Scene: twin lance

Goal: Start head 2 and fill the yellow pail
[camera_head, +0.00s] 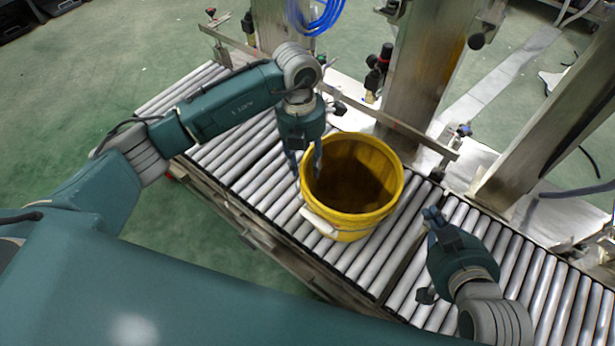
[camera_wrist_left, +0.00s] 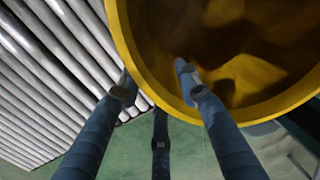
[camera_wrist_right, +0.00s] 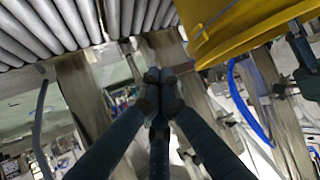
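The yellow pail (camera_head: 352,224) stands upright and open-topped on the roller conveyor, with a white grip on its wire handle. Its inside is brownish and shadowed; I cannot tell its contents. My left gripper (camera_head: 305,172) is open at the pail's left rim. In the left wrist view, the open fingers (camera_wrist_left: 155,80) lie either side of the pail rim (camera_wrist_left: 137,55), one over the inside, one outside; contact is unclear. My right gripper (camera_head: 432,214) is right of the pail, above the rollers, apart from it. Its fingertips (camera_wrist_right: 158,76) are together and empty. No marked head 2 is readable.
The roller conveyor (camera_head: 228,155) runs across, with a metal guide rail (camera_head: 408,131) behind the pail. Metal columns (camera_head: 425,60) stand behind it. A black-knobbed fitting (camera_head: 376,77) and blue coiled hose (camera_head: 318,18) are near the back. Rollers left of the pail are clear.

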